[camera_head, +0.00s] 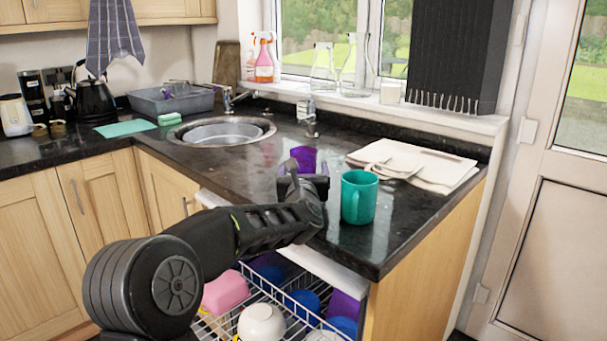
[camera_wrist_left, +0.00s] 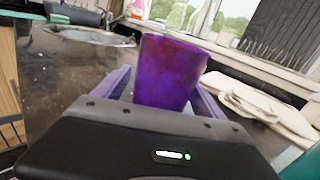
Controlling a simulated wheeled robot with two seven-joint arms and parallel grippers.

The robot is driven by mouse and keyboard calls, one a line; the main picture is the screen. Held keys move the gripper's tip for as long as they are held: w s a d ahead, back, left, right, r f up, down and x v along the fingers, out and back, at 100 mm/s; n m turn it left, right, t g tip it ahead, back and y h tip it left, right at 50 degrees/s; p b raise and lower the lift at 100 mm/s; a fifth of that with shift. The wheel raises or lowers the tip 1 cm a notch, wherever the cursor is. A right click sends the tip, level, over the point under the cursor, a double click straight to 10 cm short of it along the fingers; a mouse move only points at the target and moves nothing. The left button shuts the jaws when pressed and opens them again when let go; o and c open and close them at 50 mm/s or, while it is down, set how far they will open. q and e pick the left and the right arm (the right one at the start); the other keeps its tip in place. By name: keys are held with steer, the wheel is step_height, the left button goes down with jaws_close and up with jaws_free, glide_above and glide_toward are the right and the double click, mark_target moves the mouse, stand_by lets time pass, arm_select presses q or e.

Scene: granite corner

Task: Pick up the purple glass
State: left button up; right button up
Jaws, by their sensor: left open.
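The purple glass (camera_head: 304,157) stands upright on the black granite counter, partly hidden behind my left gripper (camera_head: 304,178) in the head view. In the left wrist view the purple glass (camera_wrist_left: 168,75) is large and central, between the two fingers of my open left gripper (camera_wrist_left: 160,92). One finger lies on each side of it. I cannot tell whether either finger touches the glass. The lower part of the glass is hidden by the gripper body. My right gripper is not in view.
A teal mug (camera_head: 359,198) stands close to the right of my left gripper. The round sink (camera_head: 222,132) is back left. An open dishwasher rack (camera_head: 258,293) with dishes is below the counter edge.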

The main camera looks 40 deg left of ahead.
arm_select(q)
steer(key=shift+c, duration=0.5)
steer(key=c, duration=1.5)
steer(key=shift+c, duration=0.2)
step_height(320, 180, up, 10)
steer(key=p, duration=0.2)
steer(key=shift+p, duration=0.4)
